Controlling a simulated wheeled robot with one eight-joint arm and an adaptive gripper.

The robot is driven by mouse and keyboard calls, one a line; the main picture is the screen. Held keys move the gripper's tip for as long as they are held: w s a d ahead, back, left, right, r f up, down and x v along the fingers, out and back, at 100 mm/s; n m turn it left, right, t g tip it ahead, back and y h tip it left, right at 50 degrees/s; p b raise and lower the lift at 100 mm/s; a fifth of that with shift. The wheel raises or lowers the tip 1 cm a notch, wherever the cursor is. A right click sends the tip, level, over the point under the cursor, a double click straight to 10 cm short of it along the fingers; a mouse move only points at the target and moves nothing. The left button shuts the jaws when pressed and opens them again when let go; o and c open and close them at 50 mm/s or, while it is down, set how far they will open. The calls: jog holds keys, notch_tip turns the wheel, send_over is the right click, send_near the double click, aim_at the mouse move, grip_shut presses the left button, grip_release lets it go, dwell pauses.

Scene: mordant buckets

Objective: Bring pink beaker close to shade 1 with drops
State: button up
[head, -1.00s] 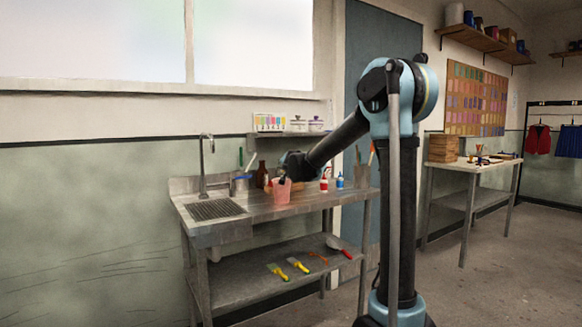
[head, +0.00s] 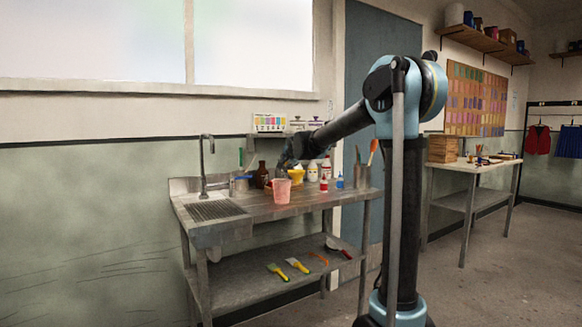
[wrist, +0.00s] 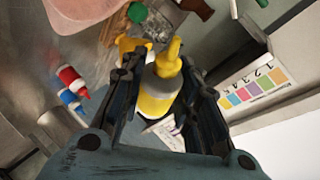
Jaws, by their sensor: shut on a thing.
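The pink beaker (head: 281,191) stands upright on the steel worktop, right of the sink; its pale pink side also shows at the top left of the wrist view (wrist: 85,10). My gripper (head: 286,161) is above and behind the beaker, apart from it. In the wrist view, its fingers (wrist: 163,95) are closed around a yellow dropper bottle (wrist: 162,82) with a yellow nozzle. The numbered shade card (head: 270,122) stands on the wall shelf and shows at the right in the wrist view (wrist: 252,88). A red dropper bottle (head: 324,184) and a blue one (head: 340,181) stand to the right.
A brown bottle (head: 262,175) and white bottles (head: 312,172) stand along the back. The tap (head: 204,165) rises at the left. The worktop's front strip is clear.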

jog(key=shift+r+m+g+y, duration=0.4)
jog(key=shift+m+g, duration=0.2)
jog(key=shift+g, duration=0.1)
jog(key=shift+r+m+g+y, duration=0.6)
jog(key=shift+r+m+g, duration=0.3)
jog(key=shift+g, duration=0.1)
notch_tip(320, 180, up, 3)
jog(key=m+g+y, duration=0.2)
jog(key=g, duration=0.1)
jog(key=shift+m+y, duration=0.4)
jog(key=shift+w+r+m+g+y, duration=0.1)
jog(key=shift+r+m+g+y, duration=0.4)
jog(key=shift+m+g+y, duration=0.3)
notch_tip(320, 180, up, 2)
jog(key=m+g+y, duration=0.2)
jog(key=m+y, duration=0.1)
jog(key=shift+y, duration=0.3)
